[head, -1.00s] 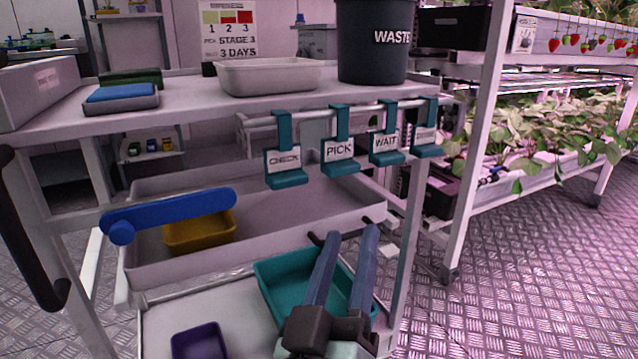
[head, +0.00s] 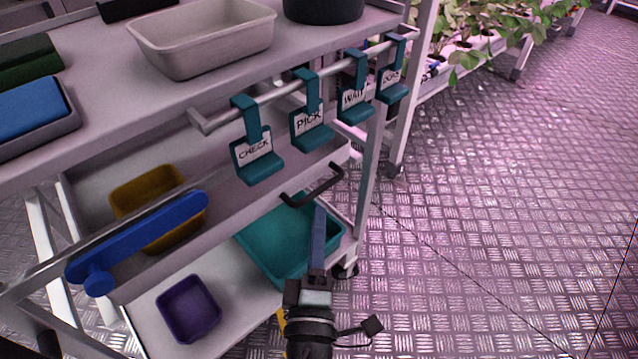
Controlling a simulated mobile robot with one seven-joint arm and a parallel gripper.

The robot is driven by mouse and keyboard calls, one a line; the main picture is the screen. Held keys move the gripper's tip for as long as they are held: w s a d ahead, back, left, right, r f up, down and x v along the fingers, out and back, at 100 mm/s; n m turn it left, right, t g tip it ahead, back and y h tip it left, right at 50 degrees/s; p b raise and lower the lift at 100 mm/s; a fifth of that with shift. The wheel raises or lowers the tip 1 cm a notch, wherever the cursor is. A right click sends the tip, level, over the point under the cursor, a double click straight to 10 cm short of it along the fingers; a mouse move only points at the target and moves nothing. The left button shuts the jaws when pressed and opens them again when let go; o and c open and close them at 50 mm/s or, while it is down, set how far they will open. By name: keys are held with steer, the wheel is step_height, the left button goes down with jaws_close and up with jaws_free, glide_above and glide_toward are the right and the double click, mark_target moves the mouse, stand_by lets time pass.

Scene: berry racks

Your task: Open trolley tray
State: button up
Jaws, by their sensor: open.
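The trolley tray (head: 240,200) is the pale drawer under the top shelf, with a yellow-brown bin (head: 150,190) inside. A dark bar handle (head: 313,185) sticks out at the right of its front. A blue bar with a knob (head: 140,240) lies across the left of its front. My gripper (head: 318,222) is below and close to the handle, its fingers pointing up, empty. The fingers overlap in this view, and I cannot tell whether they touch the handle. The teal bin (head: 265,245) on the lower shelf is partly hidden behind them.
Hanging tags CHECK (head: 257,160), PICK (head: 310,125) and others hang from a rail above the handle. A purple bin (head: 188,308) is on the lower shelf. A beige basin (head: 205,38) stands on top. The metal floor (head: 480,220) at right is clear.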

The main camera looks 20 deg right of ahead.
mark_target(320, 188)
steer(key=x, duration=0.7)
steer(key=shift+w+d+p, duration=0.2)
steer(key=shift+w+p, duration=0.1)
jaws_close()
stand_by(1.1)
